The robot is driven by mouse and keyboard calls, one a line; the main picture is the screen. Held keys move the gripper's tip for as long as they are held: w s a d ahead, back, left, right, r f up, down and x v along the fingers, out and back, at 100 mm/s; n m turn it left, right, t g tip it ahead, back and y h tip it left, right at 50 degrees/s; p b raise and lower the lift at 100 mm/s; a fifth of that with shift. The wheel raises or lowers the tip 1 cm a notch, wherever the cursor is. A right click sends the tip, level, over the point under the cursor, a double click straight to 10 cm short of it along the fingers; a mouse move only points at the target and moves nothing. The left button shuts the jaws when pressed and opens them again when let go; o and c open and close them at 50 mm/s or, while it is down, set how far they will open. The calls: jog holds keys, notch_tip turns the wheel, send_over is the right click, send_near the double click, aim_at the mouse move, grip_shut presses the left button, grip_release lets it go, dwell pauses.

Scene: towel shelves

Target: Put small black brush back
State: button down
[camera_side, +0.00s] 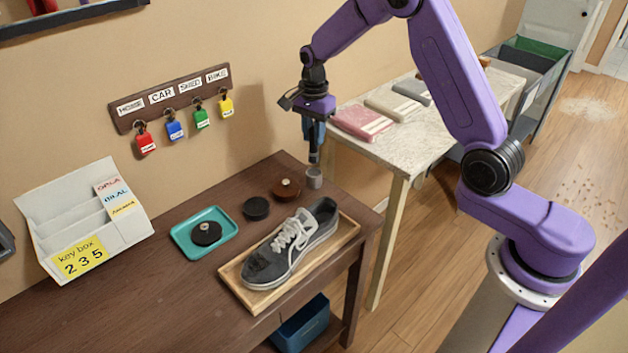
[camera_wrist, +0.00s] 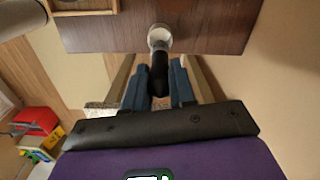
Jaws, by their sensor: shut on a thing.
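My gripper (camera_side: 315,158) points straight down over the back right corner of the dark wooden table. Its blue fingers are shut on the small black brush, whose dark handle (camera_wrist: 159,74) shows between them in the wrist view. A small grey cup (camera_side: 314,178) stands directly below the fingers near the table edge; in the wrist view the cup (camera_wrist: 160,38) has a pale rim. The brush's lower end is at or just over the cup; I cannot tell whether it is inside.
A brown round brush or tin (camera_side: 286,189) and a black disc (camera_side: 255,208) lie left of the cup. A teal tray (camera_side: 181,236) holds a black knobbed piece. A grey sneaker (camera_side: 290,248) sits in a wooden tray (camera_side: 250,300). A marble-topped table (camera_side: 410,146) with folded towels stands to the right.

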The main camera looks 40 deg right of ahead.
aim_at(314, 157)
jog(key=shift+d+f, duration=0.15)
jog(key=shift+f, duration=3.75)
jog(key=shift+f, duration=0.15)
jog(key=c, duration=0.9)
grip_release()
